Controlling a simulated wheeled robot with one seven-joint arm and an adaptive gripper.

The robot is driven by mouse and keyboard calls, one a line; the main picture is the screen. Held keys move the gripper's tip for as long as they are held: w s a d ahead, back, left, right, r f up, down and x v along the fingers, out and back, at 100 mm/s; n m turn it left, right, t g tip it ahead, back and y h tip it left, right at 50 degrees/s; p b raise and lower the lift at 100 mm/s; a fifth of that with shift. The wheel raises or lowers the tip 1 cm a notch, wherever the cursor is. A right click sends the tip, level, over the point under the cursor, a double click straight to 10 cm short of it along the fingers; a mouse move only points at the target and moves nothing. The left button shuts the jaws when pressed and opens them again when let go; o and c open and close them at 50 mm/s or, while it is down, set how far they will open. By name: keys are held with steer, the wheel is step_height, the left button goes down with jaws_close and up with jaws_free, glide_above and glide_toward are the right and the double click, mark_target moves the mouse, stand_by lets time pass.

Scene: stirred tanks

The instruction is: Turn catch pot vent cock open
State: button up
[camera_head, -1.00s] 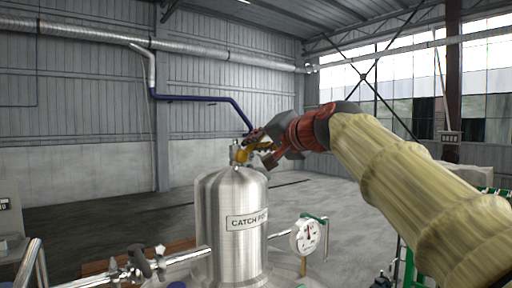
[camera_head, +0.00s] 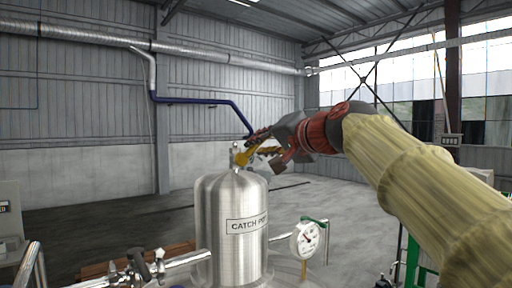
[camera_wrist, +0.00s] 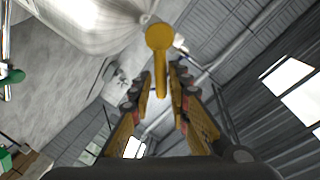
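The catch pot (camera_head: 232,245) is a shiny steel vessel with a "CATCH POT" label. On its top stands the vent cock (camera_head: 234,150) with a yellow lever (camera_head: 245,155). In the wrist view the lever (camera_wrist: 159,50) has a round head, and its narrow arm points toward my gripper. My gripper (camera_head: 262,142) is to the right of the cock. In the wrist view my gripper (camera_wrist: 164,82) is open. Its two fingers stand on either side of the lever's end, with gaps showing. Whether a finger touches the lever cannot be told.
A dial gauge (camera_head: 305,240) with a green-handled valve (camera_head: 314,220) stands right of the pot. A steel pipe with a valve (camera_head: 140,265) runs at the lower left. A blue pipe (camera_head: 205,99) hangs on the back wall. The floor behind the pot is clear.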

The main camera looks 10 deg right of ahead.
steer(key=v, duration=0.9)
steer(key=shift+s, duration=0.35)
steer(key=shift+c, duration=0.3)
